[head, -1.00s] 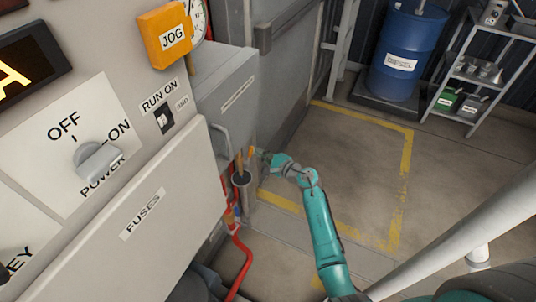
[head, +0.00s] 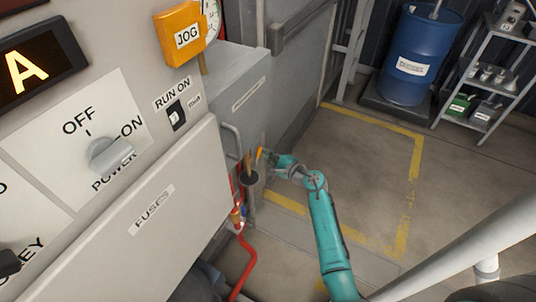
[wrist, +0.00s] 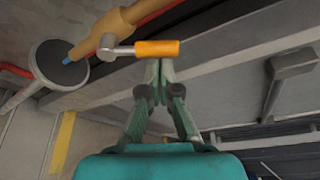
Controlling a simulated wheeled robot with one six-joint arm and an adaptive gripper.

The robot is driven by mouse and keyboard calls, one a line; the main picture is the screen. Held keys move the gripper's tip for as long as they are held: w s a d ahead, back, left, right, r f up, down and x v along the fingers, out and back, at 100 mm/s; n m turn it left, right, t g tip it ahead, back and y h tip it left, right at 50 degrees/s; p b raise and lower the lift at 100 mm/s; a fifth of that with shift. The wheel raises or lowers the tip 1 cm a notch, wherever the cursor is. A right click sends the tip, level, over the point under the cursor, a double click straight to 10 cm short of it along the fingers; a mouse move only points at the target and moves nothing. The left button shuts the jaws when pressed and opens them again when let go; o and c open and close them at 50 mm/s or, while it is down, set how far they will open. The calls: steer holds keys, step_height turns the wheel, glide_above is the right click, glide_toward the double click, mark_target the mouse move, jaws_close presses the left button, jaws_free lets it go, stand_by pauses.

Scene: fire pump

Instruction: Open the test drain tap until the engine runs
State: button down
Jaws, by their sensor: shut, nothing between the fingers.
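The test drain tap shows in the wrist view as a brass pipe body (wrist: 112,27) with an orange-sleeved lever (wrist: 158,48) pointing right. The lever also shows small in the head view (head: 259,154). My gripper (wrist: 158,66) is shut and empty, its fingertips right at the lever's lower edge in the picture. I cannot tell whether they touch it. A small blue bit (wrist: 68,60) shows at the tap's outlet, above a dark-mouthed funnel (wrist: 43,75). Whether it is water I cannot tell. The funnel shows in the head view (head: 249,178) below the tap. The engine is not clearly visible.
The grey cabinet (head: 175,205) marked FUSES stands at left, with the POWER knob (head: 111,155) and lit "A" display (head: 28,72) above. A red hose (head: 246,265) runs below the funnel. A blue drum (head: 410,55) and shelf (head: 485,75) stand behind clear floor.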

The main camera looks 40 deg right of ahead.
steer(key=shift+s+a+r, duration=0.1)
steer(key=shift+a+r, duration=0.1)
steer(key=shift+a, duration=0.1)
steer(key=shift+s+a+r, duration=0.25)
steer(key=shift+a+r, duration=0.1)
steer(key=shift+a, duration=0.5)
stand_by(0.4)
